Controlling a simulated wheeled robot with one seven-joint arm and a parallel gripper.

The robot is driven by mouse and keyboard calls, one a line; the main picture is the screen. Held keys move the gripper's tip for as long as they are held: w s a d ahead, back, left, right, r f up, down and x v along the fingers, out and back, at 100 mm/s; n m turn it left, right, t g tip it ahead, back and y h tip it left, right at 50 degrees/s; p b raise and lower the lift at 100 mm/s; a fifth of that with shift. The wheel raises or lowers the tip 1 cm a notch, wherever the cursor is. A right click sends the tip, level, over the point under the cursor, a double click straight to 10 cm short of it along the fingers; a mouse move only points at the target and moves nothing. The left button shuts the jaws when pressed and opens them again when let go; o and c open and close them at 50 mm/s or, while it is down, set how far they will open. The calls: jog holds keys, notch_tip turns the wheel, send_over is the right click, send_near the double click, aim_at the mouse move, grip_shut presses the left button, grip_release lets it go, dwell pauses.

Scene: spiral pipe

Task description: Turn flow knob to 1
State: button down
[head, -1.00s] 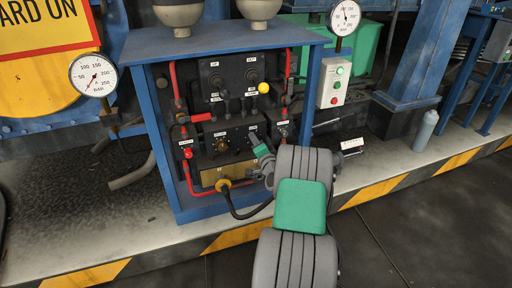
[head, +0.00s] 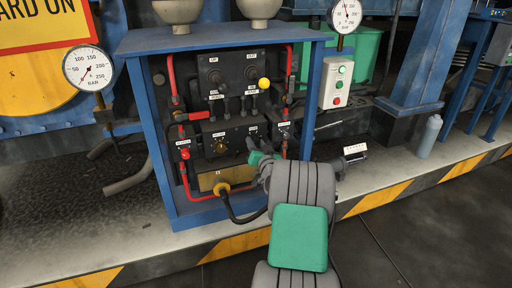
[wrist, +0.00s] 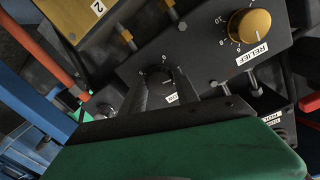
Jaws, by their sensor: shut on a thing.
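The flow knob (wrist: 157,74) is a small dark dial with white scale marks on the dark control panel. In the wrist view, my gripper (wrist: 160,86) has its two dark fingers on either side of it, shut on it. The label below it is partly covered, and the pointer's exact setting cannot be read. In the head view, my gripper (head: 251,147) is at the right part of the lower panel and hides the flow knob.
A golden relief knob (wrist: 252,24) with its label sits beside the flow knob; it also shows in the head view (head: 221,147). A black hose (head: 240,218) hangs below.

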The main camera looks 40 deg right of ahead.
dwell(0.3)
jog(key=c, duration=0.9)
grip_release()
jog(key=p+v, duration=0.2)
jog(key=v, duration=0.5)
jog(key=shift+s+a, duration=0.1)
jog(key=shift+s, duration=0.3)
